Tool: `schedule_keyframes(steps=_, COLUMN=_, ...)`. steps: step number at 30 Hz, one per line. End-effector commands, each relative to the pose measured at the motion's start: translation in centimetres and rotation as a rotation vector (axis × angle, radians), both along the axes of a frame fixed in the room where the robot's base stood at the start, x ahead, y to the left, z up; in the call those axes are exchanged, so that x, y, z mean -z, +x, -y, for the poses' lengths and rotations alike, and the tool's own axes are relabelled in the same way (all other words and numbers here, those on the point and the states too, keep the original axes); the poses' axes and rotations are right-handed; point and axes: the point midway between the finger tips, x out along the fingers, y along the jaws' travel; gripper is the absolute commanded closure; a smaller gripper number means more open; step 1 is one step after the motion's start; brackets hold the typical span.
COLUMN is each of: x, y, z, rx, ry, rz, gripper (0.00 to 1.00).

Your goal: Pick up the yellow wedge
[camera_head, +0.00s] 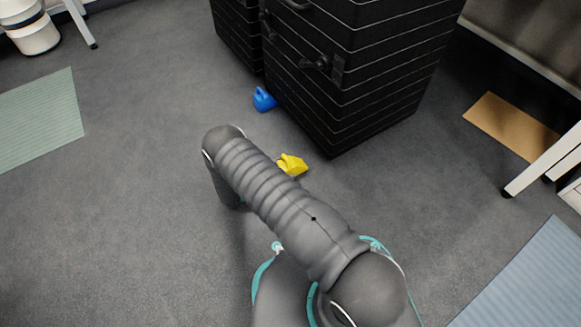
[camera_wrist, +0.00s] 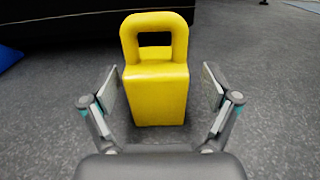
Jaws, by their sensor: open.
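The yellow wedge (camera_head: 292,165) lies on the grey floor near the corner of the black cabinet, partly hidden behind my arm in the head view. In the wrist view the yellow wedge (camera_wrist: 157,80) shows a block-like body with a looped handle at its far end. My gripper (camera_wrist: 158,88) is open, with one finger on each side of the wedge's near part. Gaps show between both fingers and the wedge. My gripper is hidden behind my arm in the head view.
A black cabinet (camera_head: 350,80) stands just behind the wedge. A blue object (camera_head: 264,99) lies on the floor by it. A green mat (camera_head: 40,118) is at left, a blue mat (camera_head: 530,280) and a brown mat (camera_head: 510,125) at right.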

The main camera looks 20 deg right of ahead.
Motion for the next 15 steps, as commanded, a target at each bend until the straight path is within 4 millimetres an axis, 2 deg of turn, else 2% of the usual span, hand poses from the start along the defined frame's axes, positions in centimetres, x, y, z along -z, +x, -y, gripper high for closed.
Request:
schedule_keyframes(steps=6, x=-0.2, y=1.2, z=2.8, rx=0.002, ry=0.000, rz=0.000, gripper=0.12)
schedule_keyframes(steps=15, x=-0.2, y=1.4, z=3.4, rx=0.000, ry=0.000, rz=0.000, gripper=0.12)
